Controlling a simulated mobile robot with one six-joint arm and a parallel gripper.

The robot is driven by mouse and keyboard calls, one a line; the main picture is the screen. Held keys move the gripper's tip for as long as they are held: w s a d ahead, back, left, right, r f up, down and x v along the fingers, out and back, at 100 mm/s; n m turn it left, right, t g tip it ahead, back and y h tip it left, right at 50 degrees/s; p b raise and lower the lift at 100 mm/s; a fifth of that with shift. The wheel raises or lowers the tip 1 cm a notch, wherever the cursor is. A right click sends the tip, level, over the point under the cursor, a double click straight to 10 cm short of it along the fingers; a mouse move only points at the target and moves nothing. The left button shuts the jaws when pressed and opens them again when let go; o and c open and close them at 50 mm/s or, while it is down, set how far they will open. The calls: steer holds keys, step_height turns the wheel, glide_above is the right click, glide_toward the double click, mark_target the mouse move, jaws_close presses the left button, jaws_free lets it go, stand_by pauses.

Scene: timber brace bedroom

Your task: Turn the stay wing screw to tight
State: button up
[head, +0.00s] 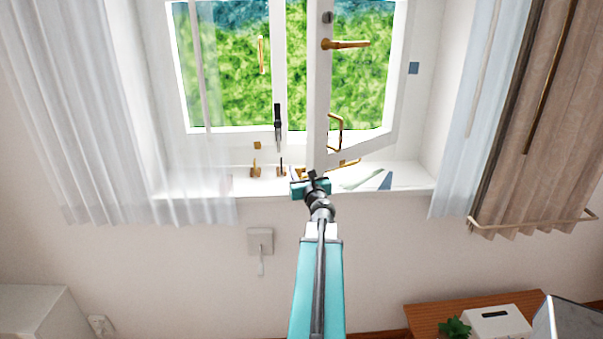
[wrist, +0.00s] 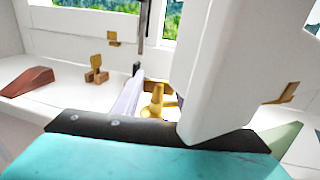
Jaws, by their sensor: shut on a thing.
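The brass stay (head: 346,163) lies low over the sill by the foot of the open white window sash (head: 317,95). My gripper (head: 311,184) is at the sill's front edge, just left of the sash's lower corner. In the wrist view, the brass stay wing screw (wrist: 155,107) shows just beyond the dark edge of my gripper, beside the sash corner (wrist: 208,75). My gripper is shut on the wing screw. Its fingertips and the contact are mostly hidden, and the screw's exact angle cannot be told.
A red-brown wedge (wrist: 28,82) lies left in the wrist view. Sheer curtains (head: 75,110) hang at the left. The sash stands close to my gripper.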

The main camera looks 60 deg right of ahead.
steer(key=shift+r, duration=0.1)
steer(key=o, duration=1)
steer(key=shift+o, duration=0.2)
steer(key=shift+s+a, duration=0.1)
steer(key=shift+s, duration=0.05)
